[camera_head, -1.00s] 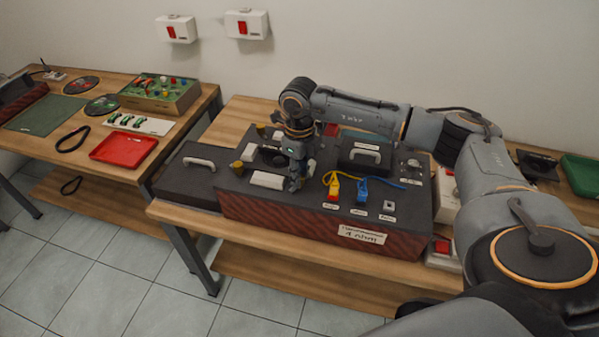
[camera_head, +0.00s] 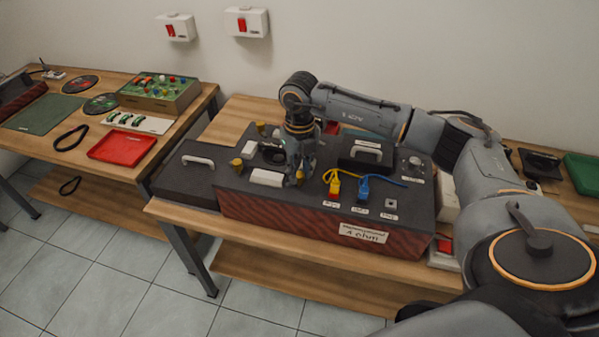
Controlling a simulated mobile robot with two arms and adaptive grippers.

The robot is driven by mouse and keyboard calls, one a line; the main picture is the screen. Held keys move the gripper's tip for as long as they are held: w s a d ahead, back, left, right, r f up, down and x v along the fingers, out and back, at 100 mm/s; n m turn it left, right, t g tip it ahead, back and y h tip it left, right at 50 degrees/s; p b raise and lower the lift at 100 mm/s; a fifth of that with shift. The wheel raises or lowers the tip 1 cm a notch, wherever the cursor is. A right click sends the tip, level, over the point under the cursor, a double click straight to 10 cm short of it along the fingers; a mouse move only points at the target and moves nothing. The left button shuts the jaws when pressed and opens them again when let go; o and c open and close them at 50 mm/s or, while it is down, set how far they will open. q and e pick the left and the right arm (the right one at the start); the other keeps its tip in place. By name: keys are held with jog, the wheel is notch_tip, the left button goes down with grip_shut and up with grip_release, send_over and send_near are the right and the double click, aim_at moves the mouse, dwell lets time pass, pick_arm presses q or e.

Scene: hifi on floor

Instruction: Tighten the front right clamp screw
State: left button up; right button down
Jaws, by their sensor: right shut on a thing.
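A dark box with a dark red patterned front (camera_head: 280,220) stands on the wooden table. Its top carries brass-coloured clamp screws around a dark recess: one at the front left (camera_head: 237,164) and one at the back left (camera_head: 261,128). A white block (camera_head: 267,178) sits between the front corners. My right gripper (camera_head: 299,180) points down at the front right corner of this clamp area, shut on the front right clamp screw. My left gripper is not in view.
Right of my gripper are a yellow plug (camera_head: 335,187) and a blue plug (camera_head: 363,190) with cables. A black lid with a handle (camera_head: 366,155) stands behind them. A dark case (camera_head: 187,175) lies left of the box. A red tray (camera_head: 122,147) is on the left table.

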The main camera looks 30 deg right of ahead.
aim_at(299, 174)
jog(key=m, duration=0.3)
jog(key=shift+m+b, duration=0.3)
jog(key=shift+m, duration=0.1)
jog(key=m, duration=0.4)
jog(key=shift+m, duration=0.3)
jog(key=m, duration=0.4)
jog(key=shift+m, duration=2.1)
jog(key=c, duration=1.1)
grip_release()
notch_tip(299, 174, up, 12)
jog(key=shift+r, duration=0.1)
